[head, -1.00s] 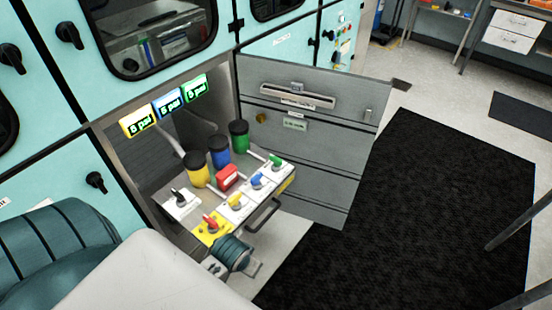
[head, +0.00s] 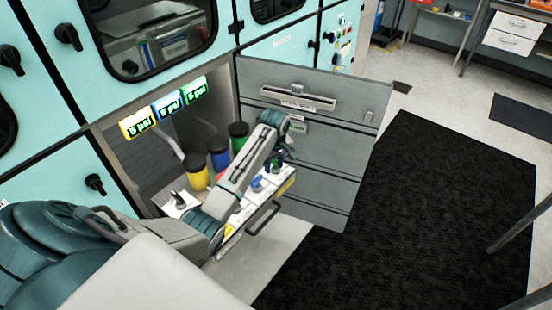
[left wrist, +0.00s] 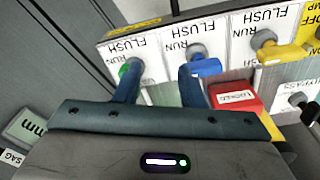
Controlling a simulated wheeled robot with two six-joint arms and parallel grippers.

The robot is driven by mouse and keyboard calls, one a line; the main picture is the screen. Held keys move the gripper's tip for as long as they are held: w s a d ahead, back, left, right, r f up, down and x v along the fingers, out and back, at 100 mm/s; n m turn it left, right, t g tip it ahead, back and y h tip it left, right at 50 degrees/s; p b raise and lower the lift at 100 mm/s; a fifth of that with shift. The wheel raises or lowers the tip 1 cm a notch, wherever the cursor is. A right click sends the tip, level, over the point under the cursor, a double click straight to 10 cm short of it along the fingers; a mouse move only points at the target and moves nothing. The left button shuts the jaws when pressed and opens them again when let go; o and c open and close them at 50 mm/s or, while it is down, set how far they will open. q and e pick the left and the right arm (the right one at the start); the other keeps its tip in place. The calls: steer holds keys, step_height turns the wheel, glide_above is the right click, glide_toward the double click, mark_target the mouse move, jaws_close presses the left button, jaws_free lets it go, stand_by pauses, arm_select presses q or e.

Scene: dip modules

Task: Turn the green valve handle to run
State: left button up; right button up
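The green valve handle (left wrist: 126,70) is in the left wrist view, on a white plate with upside-down RUN and FLUSH labels. Its lower part is hidden by a finger, so I cannot tell which label it points to. My left gripper (left wrist: 158,72) is open, its fingers wide apart. The left-hand finger is over or beside the green handle; I cannot tell if they touch. The other finger is beside the blue handle (left wrist: 205,67). My right gripper is out of view.
A yellow handle (left wrist: 264,40) and a red LOCKED block (left wrist: 238,98) are nearby. Yellow (head: 197,176), blue (head: 219,156) and green (head: 239,134) canisters stand behind the panel. A grey door (head: 340,135) stands open beside it. A pull bar (head: 263,218) runs along the panel's front.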

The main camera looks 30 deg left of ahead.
mark_target(276, 165)
arm_select(q)
steer(key=w+a+r+n, duration=0.3)
steer(key=w+r+n, duration=0.1)
steer(key=w+r, duration=0.2)
steer(key=shift+g+h, duration=0.3)
steer(key=shift+h, duration=0.1)
step_height(276, 165, down, 11)
steer(key=shift+w+a+r+p, duration=0.15)
steer(key=shift+p, duration=0.45)
jaws_close()
